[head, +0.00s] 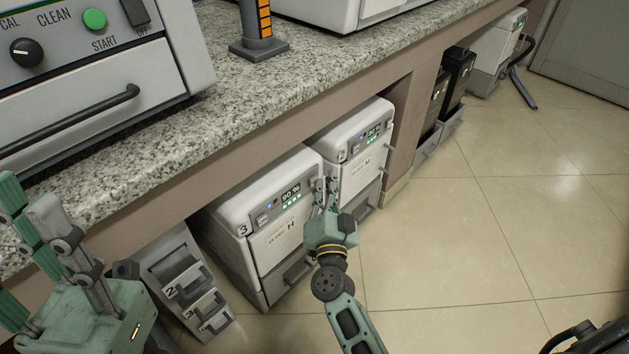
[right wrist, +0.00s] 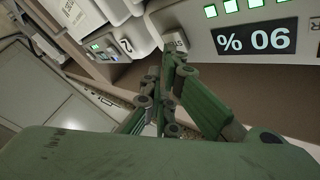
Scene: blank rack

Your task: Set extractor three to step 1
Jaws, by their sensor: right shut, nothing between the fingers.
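Extractor three (head: 265,215), a white box marked 3, stands under the counter. Its front panel has a display (head: 290,191) and several lit green lights. In the right wrist view the display (right wrist: 255,40) appears upside down and reads 90 %, with lit green squares beside it. The STEP button (right wrist: 175,40) is at the panel's end. My right gripper (head: 321,188) is shut and empty at the panel's right end. Its fingertips (right wrist: 173,66) are right at the STEP button; I cannot tell if they touch. My left gripper (head: 30,225) is open and empty at the left, partly cut off.
Extractor two (head: 352,152) stands just right of extractor three. Numbered drawers (head: 178,285) stand to its left. The granite counter (head: 205,125) overhangs them, with a machine (head: 85,85) and a stack light (head: 262,30) on it.

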